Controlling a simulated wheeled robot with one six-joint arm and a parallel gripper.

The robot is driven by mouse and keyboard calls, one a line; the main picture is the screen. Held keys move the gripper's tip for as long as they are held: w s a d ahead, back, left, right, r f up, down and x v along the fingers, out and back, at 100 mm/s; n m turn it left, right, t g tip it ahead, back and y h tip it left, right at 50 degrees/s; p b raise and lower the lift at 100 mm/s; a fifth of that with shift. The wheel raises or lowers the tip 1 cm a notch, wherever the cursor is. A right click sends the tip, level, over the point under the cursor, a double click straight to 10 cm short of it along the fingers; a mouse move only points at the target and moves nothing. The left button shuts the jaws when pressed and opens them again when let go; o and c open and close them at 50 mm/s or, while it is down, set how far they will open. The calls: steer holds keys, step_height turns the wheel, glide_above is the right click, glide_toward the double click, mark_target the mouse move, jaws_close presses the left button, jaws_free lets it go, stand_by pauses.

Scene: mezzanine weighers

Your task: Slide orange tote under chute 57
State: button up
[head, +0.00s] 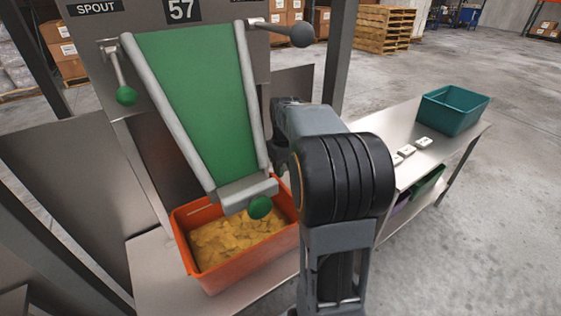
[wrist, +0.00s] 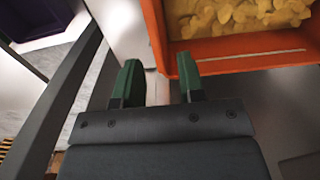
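The orange tote (head: 240,270) stands on a metal shelf under the lower end of chute 57 (head: 195,90), a green slide with grey side rails. The tote holds yellow chips, and the chute's grey lip overhangs its back part. In the wrist view the tote's orange wall (wrist: 245,57) and a corner are at the upper right. My gripper (wrist: 160,82) has two green fingertips apart with no object held between them. The right fingertip appears close to the tote's corner; I cannot tell whether they touch. In the head view my arm mostly hides the gripper.
To the right, a metal table (head: 455,138) bears a teal bin (head: 452,112) and small white blocks. Open floor lies beyond.

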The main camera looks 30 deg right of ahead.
mark_target(286, 209)
steer(key=shift+s+d+f, duration=0.15)
steer(key=shift+d+f, duration=0.05)
steer(key=shift+d, duration=0.05)
step_height(286, 209, down, 13)
steer(key=b, duration=0.3)
steer(key=shift+f, duration=0.2)
stand_by(0.3)
jaws_close()
stand_by(0.4)
